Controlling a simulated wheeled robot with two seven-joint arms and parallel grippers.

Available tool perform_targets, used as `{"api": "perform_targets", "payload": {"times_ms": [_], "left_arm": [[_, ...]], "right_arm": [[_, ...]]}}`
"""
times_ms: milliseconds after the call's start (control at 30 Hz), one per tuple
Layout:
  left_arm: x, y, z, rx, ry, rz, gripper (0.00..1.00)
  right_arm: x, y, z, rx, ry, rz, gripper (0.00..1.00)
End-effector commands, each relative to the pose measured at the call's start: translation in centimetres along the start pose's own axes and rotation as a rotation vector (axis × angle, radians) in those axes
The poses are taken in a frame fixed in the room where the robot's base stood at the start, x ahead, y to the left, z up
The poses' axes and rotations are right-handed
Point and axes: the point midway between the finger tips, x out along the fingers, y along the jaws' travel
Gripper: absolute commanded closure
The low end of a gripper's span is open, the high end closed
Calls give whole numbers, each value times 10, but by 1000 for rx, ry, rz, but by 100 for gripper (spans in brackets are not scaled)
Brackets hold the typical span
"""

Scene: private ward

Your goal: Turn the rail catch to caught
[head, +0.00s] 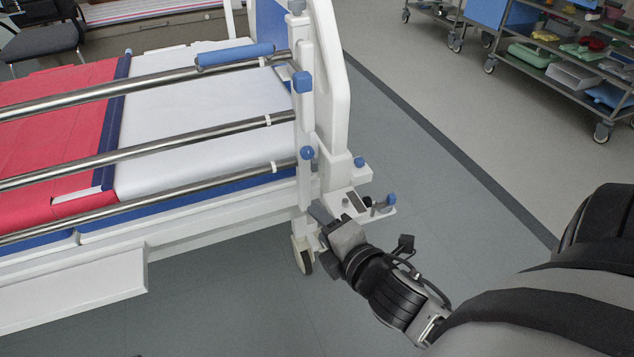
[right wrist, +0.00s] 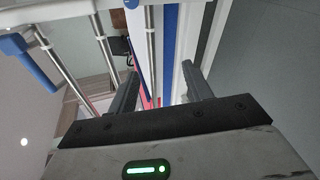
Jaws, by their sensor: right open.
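The bed's side rail (head: 200,140) has several steel bars that meet a white post at the foot end. Blue knobs sit on this post, an upper one (head: 302,82) and a lower one (head: 307,153). I cannot tell which blue part is the rail catch, nor its setting. My right gripper (head: 320,211) is below the lower knob, beside the bed's corner. In the right wrist view my right gripper (right wrist: 160,84) is open, with nothing gripped between its fingers; rails and the bed's side show beyond. My left gripper is not in view.
A white corner bracket (head: 352,205) with more blue knobs juts out close to my right gripper. A bed castor (head: 302,256) stands under the corner. A grey shelf cart (head: 570,60) is at the back right. The floor between is clear.

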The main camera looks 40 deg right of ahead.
Motion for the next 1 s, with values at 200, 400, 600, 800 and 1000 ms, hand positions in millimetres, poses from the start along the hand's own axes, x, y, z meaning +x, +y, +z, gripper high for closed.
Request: {"api": "perform_targets", "payload": {"times_ms": [200,400,600,800,1000], "left_arm": [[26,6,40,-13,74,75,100],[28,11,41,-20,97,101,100],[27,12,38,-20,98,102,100],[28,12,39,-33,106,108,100],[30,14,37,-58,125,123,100]], "right_arm": [[27,-19,37,-795,-221,128,50],[30,-9,50,-1086,-325,143,50],[50,3,56,-1109,-335,147,50],[91,13,64,-1105,-335,146,50],[132,24,72,-1104,-334,144,50]]}}
